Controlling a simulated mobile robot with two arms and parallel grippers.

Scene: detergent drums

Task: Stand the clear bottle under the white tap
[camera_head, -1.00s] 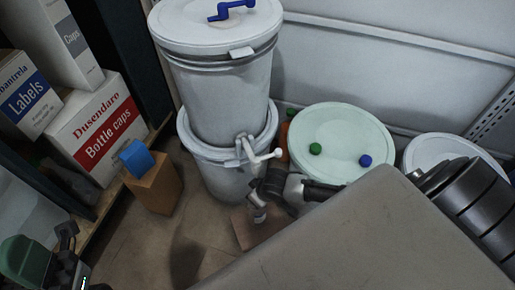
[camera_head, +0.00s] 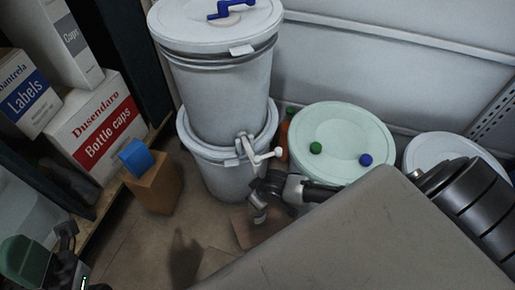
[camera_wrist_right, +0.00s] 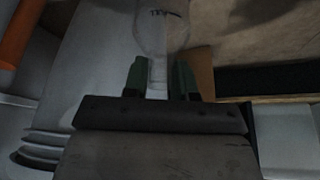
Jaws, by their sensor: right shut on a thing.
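The white tap (camera_head: 256,156) sticks out from the front of a stacked white drum (camera_head: 215,95) in the head view. My right gripper (camera_head: 258,212) is low, just below and in front of the tap. In the right wrist view my right gripper (camera_wrist_right: 160,78) is shut on the neck of the clear bottle (camera_wrist_right: 162,38), whose see-through body extends beyond the fingertips. The bottle is hard to make out in the head view. Part of my left gripper (camera_head: 68,262) shows at the lower left; its jaws are unclear.
A brown block (camera_head: 245,228) lies on the floor below the tap. A pale green-lidded drum (camera_head: 340,135) and an orange bottle (camera_head: 284,138) stand right of the tap. A cardboard box (camera_head: 152,186) with a blue top stands left. A grey surface (camera_head: 380,240) fills the lower right.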

